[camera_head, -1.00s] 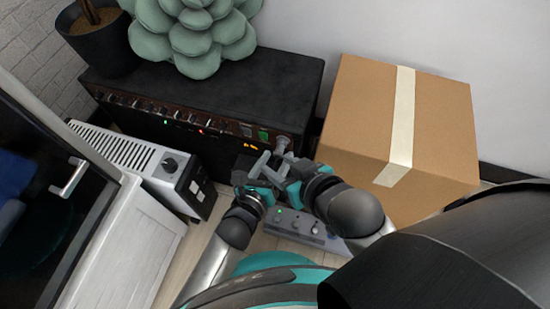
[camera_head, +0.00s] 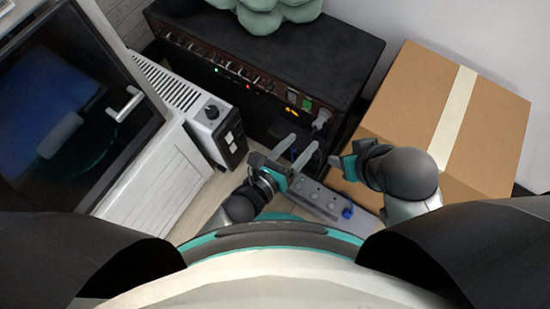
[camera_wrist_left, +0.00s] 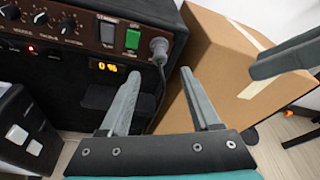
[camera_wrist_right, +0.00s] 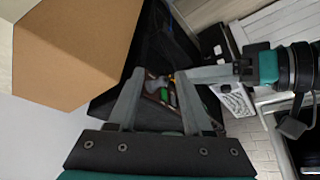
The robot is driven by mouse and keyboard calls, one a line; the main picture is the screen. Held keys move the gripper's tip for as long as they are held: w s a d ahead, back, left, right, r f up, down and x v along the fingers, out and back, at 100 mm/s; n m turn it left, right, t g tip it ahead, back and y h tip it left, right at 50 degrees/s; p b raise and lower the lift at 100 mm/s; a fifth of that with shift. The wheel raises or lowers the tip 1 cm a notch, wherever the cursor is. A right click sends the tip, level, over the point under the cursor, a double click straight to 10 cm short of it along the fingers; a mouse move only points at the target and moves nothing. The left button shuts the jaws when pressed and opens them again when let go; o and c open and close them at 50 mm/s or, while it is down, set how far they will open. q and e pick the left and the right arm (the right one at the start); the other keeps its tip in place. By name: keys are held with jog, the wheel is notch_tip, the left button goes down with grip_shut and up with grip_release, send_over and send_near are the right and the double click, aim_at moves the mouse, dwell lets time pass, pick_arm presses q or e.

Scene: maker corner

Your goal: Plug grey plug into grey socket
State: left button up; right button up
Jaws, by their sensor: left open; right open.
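The grey plug (camera_head: 322,118) sits at the right end of the amplifier's front panel, with its cable hanging down. It also shows in the left wrist view (camera_wrist_left: 158,47), where it looks seated against the panel, covering the grey socket behind it. In the right wrist view, a small grey shape between the fingers looks like the plug (camera_wrist_right: 155,85). My left gripper (camera_head: 296,150) is open and empty in front of the panel, below and left of the plug. My right gripper (camera_head: 342,163) is open and empty, lower right of the plug, beside the cardboard box.
The amplifier (camera_head: 290,50) stands against the wall. A cardboard box (camera_head: 410,110) is close on its right. A grey power strip (camera_head: 315,195) with a blue plug (camera_head: 347,212) lies on the floor below my grippers. A white heater (camera_head: 190,105) stands left.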

pick_arm(q)
jog(key=p+v, duration=0.2)
jog(key=v, duration=0.7)
pick_arm(e)
jog(key=shift+g, duration=0.7)
jog(key=f, duration=0.5)
jog(key=shift+s+d+f, duration=0.25)
jog(key=shift+s, duration=0.05)
